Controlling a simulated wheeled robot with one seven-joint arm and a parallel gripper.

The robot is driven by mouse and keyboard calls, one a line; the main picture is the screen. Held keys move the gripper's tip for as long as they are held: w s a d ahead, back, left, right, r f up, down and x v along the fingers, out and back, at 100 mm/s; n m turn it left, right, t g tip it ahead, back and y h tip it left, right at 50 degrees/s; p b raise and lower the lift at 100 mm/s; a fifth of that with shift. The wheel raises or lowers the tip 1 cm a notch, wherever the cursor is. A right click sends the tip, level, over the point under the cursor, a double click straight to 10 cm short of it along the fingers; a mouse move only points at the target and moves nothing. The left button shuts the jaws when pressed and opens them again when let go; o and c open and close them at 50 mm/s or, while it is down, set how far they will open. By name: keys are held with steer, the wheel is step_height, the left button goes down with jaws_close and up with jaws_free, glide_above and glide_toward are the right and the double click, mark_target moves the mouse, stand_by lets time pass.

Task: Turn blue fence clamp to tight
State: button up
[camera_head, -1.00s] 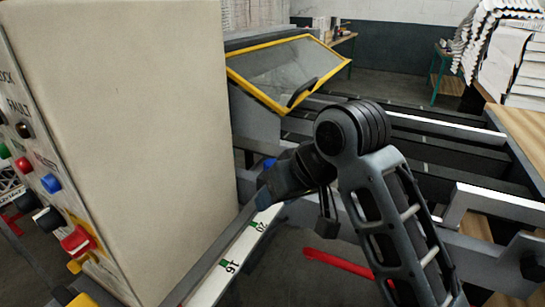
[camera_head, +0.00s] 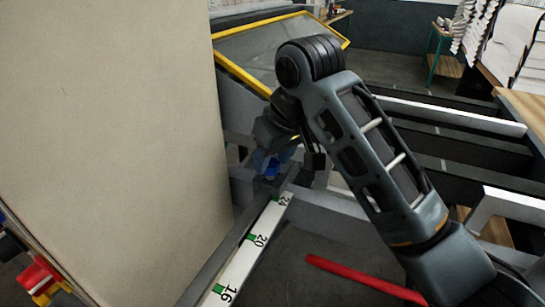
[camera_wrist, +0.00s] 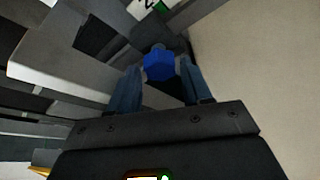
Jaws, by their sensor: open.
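The blue fence clamp (camera_head: 265,162) shows as a small blue patch at the far end of the ruler rail in the head view, partly hidden by my gripper. In the wrist view the blue clamp knob (camera_wrist: 159,65) has a faceted face and sits centrally between the ends of my two fingers. My gripper (camera_wrist: 160,78) is open, with one finger on each side of the knob and a gap visible around it. I cannot tell whether either finger touches it.
A white ruler (camera_head: 242,252) with green marks runs toward the clamp. A large beige cabinet (camera_head: 110,130) stands close on the left. A yellow-framed clear guard (camera_head: 250,55) is behind. A red bar (camera_head: 360,277) lies low on the right.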

steer(key=shift+w+a+f, duration=0.1)
steer(key=shift+f, duration=0.2)
steer(key=shift+c, duration=0.5)
steer(key=c, duration=0.7)
steer(key=shift+o, duration=0.2)
